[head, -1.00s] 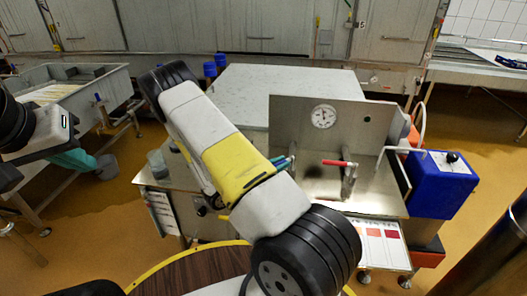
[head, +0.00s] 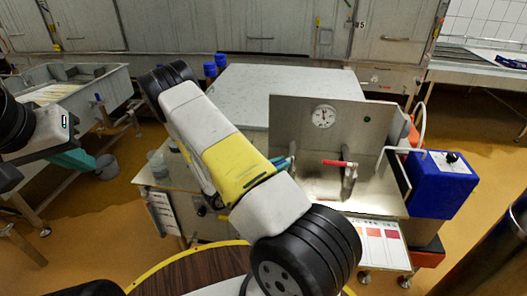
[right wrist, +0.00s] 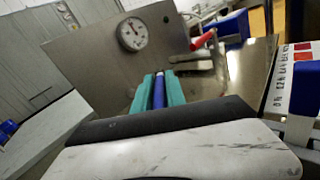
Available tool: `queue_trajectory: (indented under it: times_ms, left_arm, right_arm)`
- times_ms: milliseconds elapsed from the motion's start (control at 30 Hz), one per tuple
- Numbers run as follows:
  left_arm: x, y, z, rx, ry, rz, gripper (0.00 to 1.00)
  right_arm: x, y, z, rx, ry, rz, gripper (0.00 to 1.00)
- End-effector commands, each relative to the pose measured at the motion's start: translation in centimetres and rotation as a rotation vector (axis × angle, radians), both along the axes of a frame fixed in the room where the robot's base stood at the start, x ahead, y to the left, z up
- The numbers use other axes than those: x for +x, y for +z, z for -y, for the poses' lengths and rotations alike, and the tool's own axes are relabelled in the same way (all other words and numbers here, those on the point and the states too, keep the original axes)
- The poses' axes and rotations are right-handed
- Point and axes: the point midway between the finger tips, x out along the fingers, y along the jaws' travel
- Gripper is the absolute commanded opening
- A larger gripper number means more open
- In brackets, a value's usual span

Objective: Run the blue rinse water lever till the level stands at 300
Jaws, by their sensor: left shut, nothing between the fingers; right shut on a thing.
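The blue lever (right wrist: 158,92) shows in the right wrist view between the teal fingers of my right gripper (right wrist: 160,88), which is shut on it. In the head view my right arm hides most of the lever; only teal fingertips (head: 284,163) show beside the steel panel (head: 290,120). A round white dial (head: 323,116) with a dark needle is on the panel; it also shows in the right wrist view (right wrist: 132,34). Its numbers are too small to read. A small lamp (head: 367,119) on the panel is green. My left gripper (head: 75,160) is shut and empty at the left.
A red lever (head: 337,162) stands on the steel bench right of my right gripper. A blue box with a knob (head: 442,175) is at the bench's right end. A grey trough (head: 70,85) stands at the left.

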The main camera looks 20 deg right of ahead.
Motion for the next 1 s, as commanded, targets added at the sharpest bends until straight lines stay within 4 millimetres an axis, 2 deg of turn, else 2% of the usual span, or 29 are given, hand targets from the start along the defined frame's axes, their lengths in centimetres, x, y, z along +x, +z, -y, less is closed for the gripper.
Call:
queue_trajectory:
  times_ms: [467,1000]
  left_arm:
    - [0.0,0.0,0.0,0.0,0.0,0.0,0.0]
    - [0.0,0.0,0.0,0.0,0.0,0.0,0.0]
  right_arm:
    - [0.4,0.0,-0.2,0.002,-0.062,0.003,0.0]
    - [2.0,-0.1,-0.2,0.004,-0.483,0.003,0.0]
